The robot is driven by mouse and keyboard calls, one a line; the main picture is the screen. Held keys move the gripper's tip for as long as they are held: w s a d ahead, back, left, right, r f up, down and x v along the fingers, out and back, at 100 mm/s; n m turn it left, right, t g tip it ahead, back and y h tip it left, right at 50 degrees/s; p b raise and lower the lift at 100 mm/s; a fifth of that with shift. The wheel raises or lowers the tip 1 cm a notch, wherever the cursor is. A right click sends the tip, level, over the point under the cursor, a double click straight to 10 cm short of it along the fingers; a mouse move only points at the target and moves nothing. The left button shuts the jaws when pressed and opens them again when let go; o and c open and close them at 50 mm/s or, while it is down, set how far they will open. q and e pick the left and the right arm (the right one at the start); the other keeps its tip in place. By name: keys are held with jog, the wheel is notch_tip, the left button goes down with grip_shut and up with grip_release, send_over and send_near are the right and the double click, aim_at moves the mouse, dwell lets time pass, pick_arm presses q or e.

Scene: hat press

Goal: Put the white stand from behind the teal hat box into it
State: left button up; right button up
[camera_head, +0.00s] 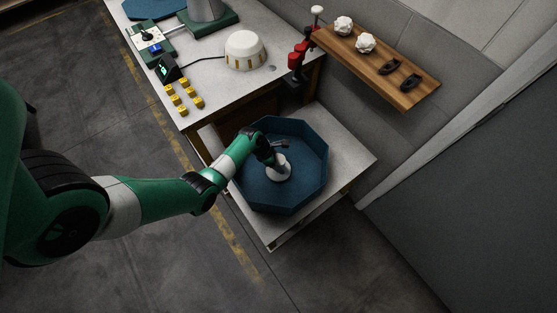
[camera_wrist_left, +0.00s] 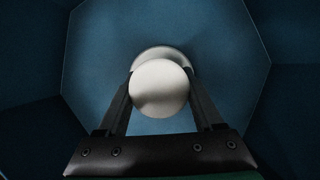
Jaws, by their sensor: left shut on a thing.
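The teal hat box (camera_head: 312,165) is an open octagonal box on the low light-topped table, and its floor and walls fill the left wrist view (camera_wrist_left: 230,35). The white stand (camera_head: 281,170) is inside the box, upright, low over or on its floor; I cannot tell whether it touches. In the left wrist view the stand's round top (camera_wrist_left: 159,88) sits between the fingers, with part of its base behind it. My left gripper (camera_head: 272,158) reaches down into the box and is shut on the stand. My right gripper is not in view.
The low table's bare top (camera_head: 345,155) surrounds the box. A higher workbench (camera_head: 215,80) behind holds a cream round form (camera_head: 245,50) and several yellow blocks (camera_head: 184,99). A wooden shelf (camera_head: 385,75) with white and black items is at upper right.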

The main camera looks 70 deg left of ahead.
pick_arm(q)
jog(key=shift+f, duration=0.4)
dwell(0.3)
jog(key=o, duration=1.4)
jog(key=shift+r, duration=0.1)
jog(key=p+v, duration=0.6)
jog(key=v, duration=0.5)
jog(key=shift+r+p, duration=0.25)
jog(key=shift+p, duration=0.05)
